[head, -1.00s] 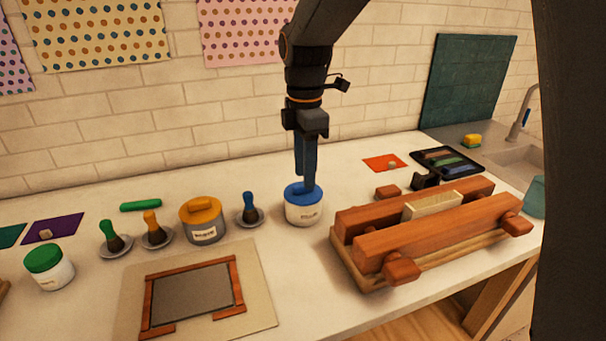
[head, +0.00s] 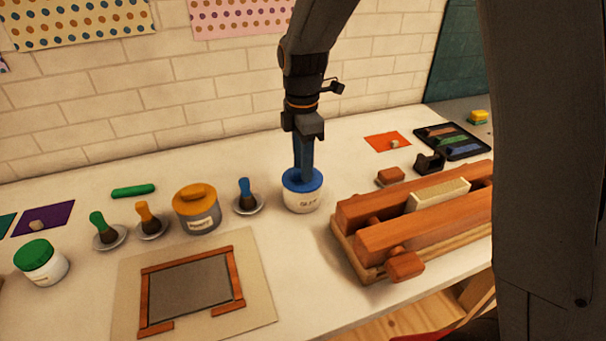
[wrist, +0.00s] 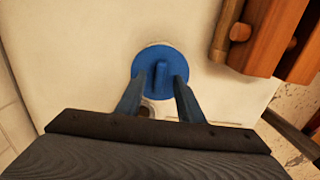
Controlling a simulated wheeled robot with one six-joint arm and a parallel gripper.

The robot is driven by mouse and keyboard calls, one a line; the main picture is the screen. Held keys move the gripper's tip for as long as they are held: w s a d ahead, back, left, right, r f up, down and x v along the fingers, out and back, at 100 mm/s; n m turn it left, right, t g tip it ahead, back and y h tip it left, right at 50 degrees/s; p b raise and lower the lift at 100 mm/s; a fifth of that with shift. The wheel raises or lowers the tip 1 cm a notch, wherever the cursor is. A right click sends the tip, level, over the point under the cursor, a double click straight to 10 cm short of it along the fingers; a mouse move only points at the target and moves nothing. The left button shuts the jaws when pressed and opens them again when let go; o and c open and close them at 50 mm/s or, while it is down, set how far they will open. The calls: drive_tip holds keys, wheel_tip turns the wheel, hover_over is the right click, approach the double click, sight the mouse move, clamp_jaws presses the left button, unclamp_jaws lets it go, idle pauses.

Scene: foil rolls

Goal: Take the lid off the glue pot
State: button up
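The glue pot (head: 302,202) is a white jar with a label reading like "GLUE", upright on the worktop. Its blue lid (head: 313,184) is on it. The lid has a raised bar-shaped knob, seen in the wrist view (wrist: 161,76). My gripper (head: 303,168) points down over the lid, its fingers hiding the knob in the head view. In the wrist view my gripper (wrist: 159,82) is open, one finger on each side of the knob with gaps between. Whether the fingertips touch the lid's top is unclear.
A blue brush on a saucer (head: 247,205) and a grey pot with a yellow lid (head: 198,212) stand left of the glue pot. A wooden press (head: 390,235) stands close on the right. A framed board (head: 190,290) lies in front. The worktop behind is clear.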

drive_tip(key=shift+f, duration=0.45)
clamp_jaws()
